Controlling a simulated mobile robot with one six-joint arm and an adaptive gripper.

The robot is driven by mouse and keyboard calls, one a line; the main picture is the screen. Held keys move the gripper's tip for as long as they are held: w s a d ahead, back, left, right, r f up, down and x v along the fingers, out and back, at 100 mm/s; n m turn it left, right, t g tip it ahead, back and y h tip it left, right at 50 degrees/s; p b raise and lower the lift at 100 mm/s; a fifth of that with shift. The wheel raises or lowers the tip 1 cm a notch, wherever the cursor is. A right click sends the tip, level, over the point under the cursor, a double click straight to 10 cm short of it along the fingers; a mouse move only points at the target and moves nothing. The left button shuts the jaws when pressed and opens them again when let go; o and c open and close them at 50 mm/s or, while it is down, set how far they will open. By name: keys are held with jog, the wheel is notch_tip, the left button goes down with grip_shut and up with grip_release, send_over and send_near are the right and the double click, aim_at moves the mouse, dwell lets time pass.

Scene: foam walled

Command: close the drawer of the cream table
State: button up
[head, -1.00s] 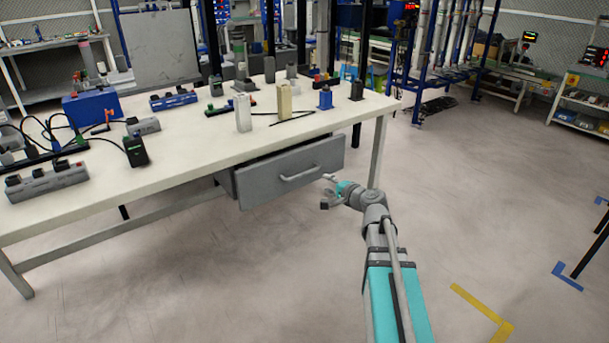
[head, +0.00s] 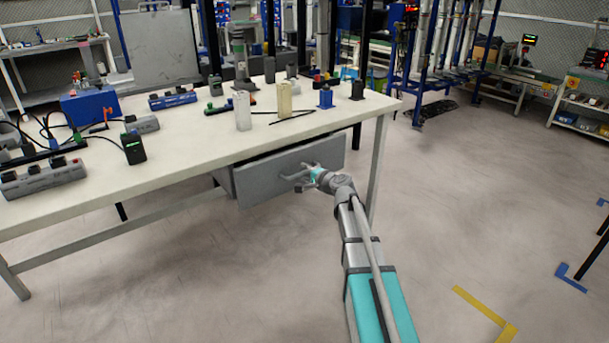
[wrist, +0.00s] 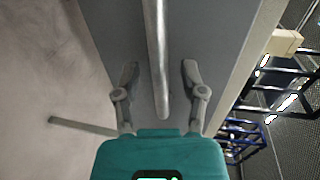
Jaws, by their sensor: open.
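The cream table (head: 190,147) fills the left and middle of the head view. Its grey drawer (head: 262,181) hangs under the tabletop and stands out a little from the table, with a dark gap along its top edge. The drawer's bar handle (head: 290,178) is partly hidden by my gripper (head: 304,177). In the wrist view, the drawer front (wrist: 205,35) fills the middle, and the handle (wrist: 158,60) runs between the two fingers of my gripper (wrist: 160,75). The fingers are open, one on each side of the handle, with visible space between.
Power strips (head: 42,178), a blue box (head: 90,105), a black device (head: 134,148) and pale blocks (head: 243,112) stand on the tabletop. A table leg (head: 378,165) is close to the right of my arm.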

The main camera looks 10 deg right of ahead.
jog(key=shift+w+a, duration=0.15)
jog(key=shift+w, duration=0.1)
grip_shut()
dwell(0.3)
